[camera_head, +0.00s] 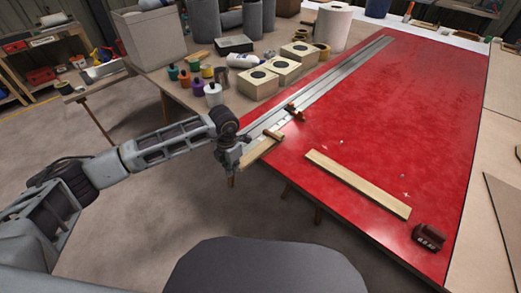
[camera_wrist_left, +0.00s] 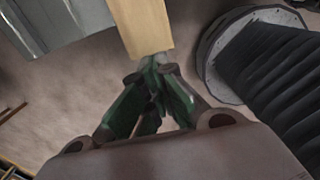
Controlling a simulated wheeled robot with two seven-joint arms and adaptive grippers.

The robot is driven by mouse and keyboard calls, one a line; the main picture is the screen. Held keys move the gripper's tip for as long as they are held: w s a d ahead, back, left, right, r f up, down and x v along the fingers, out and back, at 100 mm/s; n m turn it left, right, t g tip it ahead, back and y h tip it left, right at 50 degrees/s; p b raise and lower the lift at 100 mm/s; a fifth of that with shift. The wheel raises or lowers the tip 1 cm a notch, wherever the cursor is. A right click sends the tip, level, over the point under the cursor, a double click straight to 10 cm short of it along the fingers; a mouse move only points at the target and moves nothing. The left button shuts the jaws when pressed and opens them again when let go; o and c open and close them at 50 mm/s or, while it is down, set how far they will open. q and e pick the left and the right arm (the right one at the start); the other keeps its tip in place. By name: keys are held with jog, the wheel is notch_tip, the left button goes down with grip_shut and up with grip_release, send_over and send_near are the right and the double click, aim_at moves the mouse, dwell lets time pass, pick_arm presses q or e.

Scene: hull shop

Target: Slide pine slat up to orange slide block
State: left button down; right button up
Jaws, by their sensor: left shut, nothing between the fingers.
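A short pine slat (camera_head: 262,151) lies along the metal rail at the near left edge of the red table, its near end sticking out past the edge. In the left wrist view the slat's end (camera_wrist_left: 142,24) shows just ahead of my fingertips. The orange slide block (camera_head: 294,112) sits farther up the rail, with a gap between it and the slat. My left gripper (camera_head: 240,154) is shut and empty at the slat's near end; its closed fingertips (camera_wrist_left: 158,62) point at that end. Whether they touch it I cannot tell. My right gripper is not in view.
A longer pine strip (camera_head: 358,184) lies on the red table (camera_head: 400,110), and a dark red tool (camera_head: 429,238) lies near its front corner. The metal rail (camera_head: 335,76) runs to the back. Boxes (camera_head: 256,83) and bottles (camera_head: 213,94) stand left of it.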

aim_at(252, 155)
pick_arm(q)
jog(key=shift+w+d+b, duration=1.15)
jog(key=shift+w+d, duration=0.2)
jog(key=shift+w, duration=0.4)
jog(key=shift+w+d+b, duration=1.15)
jog(key=shift+w+d, duration=0.25)
jog(key=shift+w, duration=0.35)
jog(key=shift+w+d+b, duration=1.15)
jog(key=shift+w+d, duration=0.2)
jog(key=shift+w, duration=0.4)
dwell(1.2)
jog(key=shift+s+r, duration=0.1)
dwell(0.4)
jog(key=shift+s+a+r+p, duration=0.25)
jog(key=shift+s+a+p, duration=0.2)
jog(key=shift+s+p, duration=0.1)
jog(key=shift+s+a+r+p, duration=0.2)
jog(key=shift+s+a+p, duration=0.25)
jog(key=shift+s+p, duration=0.1)
